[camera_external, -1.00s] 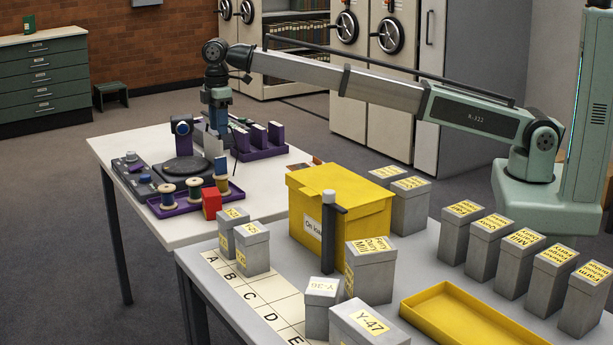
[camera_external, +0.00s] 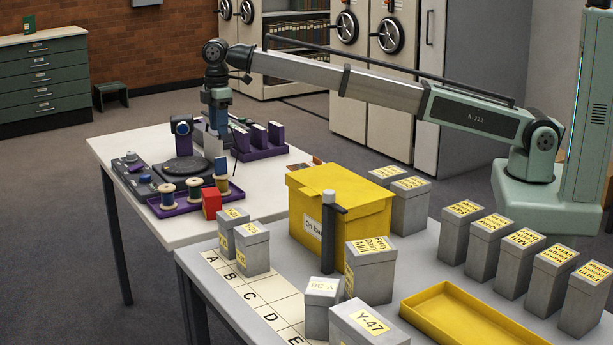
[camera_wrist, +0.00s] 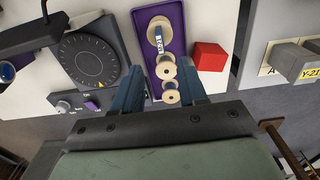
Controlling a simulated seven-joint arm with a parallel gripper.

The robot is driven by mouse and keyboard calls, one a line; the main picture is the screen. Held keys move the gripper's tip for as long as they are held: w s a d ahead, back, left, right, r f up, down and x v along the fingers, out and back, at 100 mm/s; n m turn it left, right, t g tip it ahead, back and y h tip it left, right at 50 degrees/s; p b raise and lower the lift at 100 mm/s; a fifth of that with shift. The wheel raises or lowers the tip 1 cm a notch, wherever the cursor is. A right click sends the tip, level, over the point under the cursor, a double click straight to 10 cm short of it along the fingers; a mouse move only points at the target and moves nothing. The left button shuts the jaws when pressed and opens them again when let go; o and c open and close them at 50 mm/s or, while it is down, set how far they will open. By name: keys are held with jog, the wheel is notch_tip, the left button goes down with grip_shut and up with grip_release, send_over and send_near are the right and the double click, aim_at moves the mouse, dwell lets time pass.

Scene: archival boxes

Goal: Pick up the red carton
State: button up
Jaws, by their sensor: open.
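The red carton (camera_external: 211,204) stands on the white table, at the near right end of a purple tray of thread spools. In the wrist view the red carton (camera_wrist: 209,57) is a small red block just right of the tray, clear of it. My gripper (camera_external: 219,128) hangs above the white table, behind the carton and higher than it. In the wrist view my gripper (camera_wrist: 161,80) has its two blue fingers apart, with spools showing between and beyond them. The carton lies outside the right finger, and the gripper does not touch it.
The purple tray (camera_wrist: 139,20) holds several spools beside the carton. A round dark dial (camera_wrist: 88,60) stands left of it. A big yellow box (camera_external: 365,222) and several grey boxes stand on the grey table at right. A purple rack (camera_external: 262,150) stands behind.

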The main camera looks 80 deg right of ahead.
jog(key=o, duration=0.7)
jog(key=n, duration=1.5)
send_near(210, 192)
jog(key=shift+w+f, duration=0.1)
jog(key=shift+f, duration=0.05)
notch_tip(210, 192, down, 8)
jog(key=shift+f, duration=0.1)
jog(key=shift+d+f, duration=0.2)
jog(key=shift+f, duration=2.35)
